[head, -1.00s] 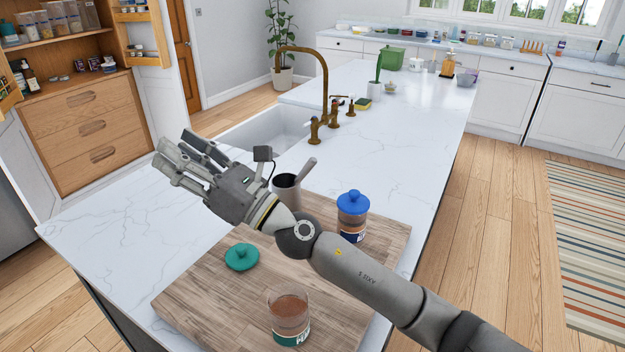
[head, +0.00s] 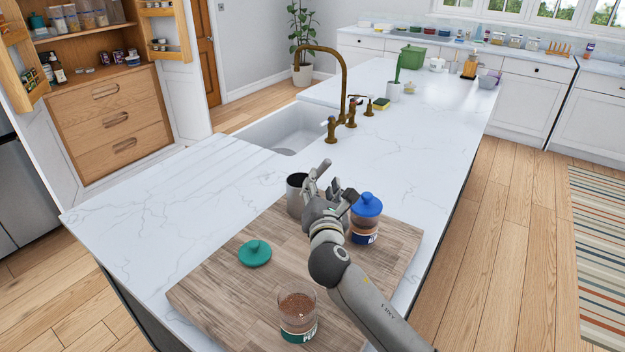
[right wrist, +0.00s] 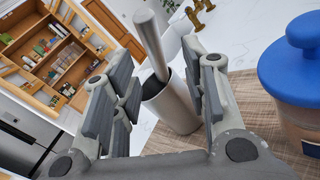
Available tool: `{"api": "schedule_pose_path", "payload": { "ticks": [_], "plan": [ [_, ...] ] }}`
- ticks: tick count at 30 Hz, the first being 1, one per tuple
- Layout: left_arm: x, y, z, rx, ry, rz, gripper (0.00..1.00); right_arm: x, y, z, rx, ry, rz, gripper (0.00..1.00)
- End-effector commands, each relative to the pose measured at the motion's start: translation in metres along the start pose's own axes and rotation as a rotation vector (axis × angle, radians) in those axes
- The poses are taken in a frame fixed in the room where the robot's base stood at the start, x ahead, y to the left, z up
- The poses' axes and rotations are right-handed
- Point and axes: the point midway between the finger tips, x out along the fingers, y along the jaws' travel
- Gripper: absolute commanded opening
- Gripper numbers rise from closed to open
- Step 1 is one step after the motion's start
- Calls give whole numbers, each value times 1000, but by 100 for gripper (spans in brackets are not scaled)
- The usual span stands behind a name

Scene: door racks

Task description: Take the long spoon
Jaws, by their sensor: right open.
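The long spoon (head: 321,168) leans in a grey metal cup (head: 294,196) on the wooden board. Only its upper handle shows; the lower end is hidden in the cup. The right wrist view shows the handle (right wrist: 152,46) rising tilted from the cup (right wrist: 176,112). My right gripper (head: 324,188) is beside the cup, on its right. In the right wrist view its fingers (right wrist: 160,100) are open, with the handle and cup showing between them, farther off. Nothing is held. My left gripper is not in view.
A blue-lidded jar (head: 366,222) stands close to the right of my right gripper. An open jar of brown contents (head: 297,318) and a loose green lid (head: 255,253) are on the board (head: 215,290). The sink (head: 285,128) and brass tap (head: 345,90) lie beyond.

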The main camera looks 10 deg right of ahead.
Motion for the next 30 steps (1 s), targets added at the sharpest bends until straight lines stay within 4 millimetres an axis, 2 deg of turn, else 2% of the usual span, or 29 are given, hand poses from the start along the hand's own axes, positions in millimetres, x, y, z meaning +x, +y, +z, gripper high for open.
{"api": "schedule_pose_path", "payload": {
  "ticks": [8,18,28,30],
  "plan": [
    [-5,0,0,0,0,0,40,18,2,1,1,-1,0,41],
    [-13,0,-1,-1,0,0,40,56,5,-2,1,-1,1,41],
    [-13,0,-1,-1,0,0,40,61,4,-3,2,-1,1,41],
    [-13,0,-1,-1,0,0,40,60,4,-3,1,-1,1,32]
  ]
}}
